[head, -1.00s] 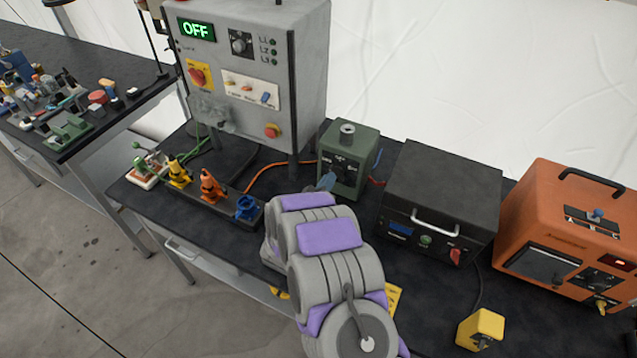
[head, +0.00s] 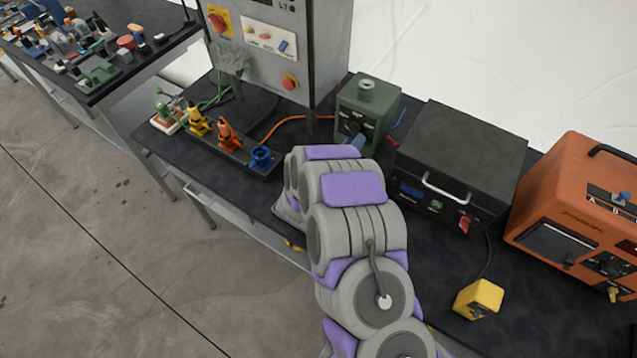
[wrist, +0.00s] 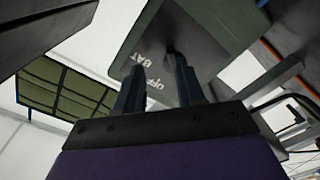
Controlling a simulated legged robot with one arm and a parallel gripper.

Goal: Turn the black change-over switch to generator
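The green box (head: 376,104) stands on the dark bench, left of the black case. Its black change-over switch (head: 350,127) is on the front face, partly behind my gripper, so its setting cannot be read. In the wrist view the green face (wrist: 218,38) fills the top, with white OFF and BAT lettering (wrist: 147,80). My gripper (wrist: 160,63) has its two dark fingers apart, pointing at this face. A dark part of the switch shows close to the right fingertip; I cannot tell whether they touch. In the head view, my gripper's tip (head: 356,143) is just in front of the box.
A grey control cabinet (head: 318,50) stands behind left. A rack of coloured connectors (head: 240,152) lies left of my arm. A black case (head: 462,150) and an orange generator unit (head: 560,190) stand to the right. A yellow block (head: 478,298) lies near the front edge.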

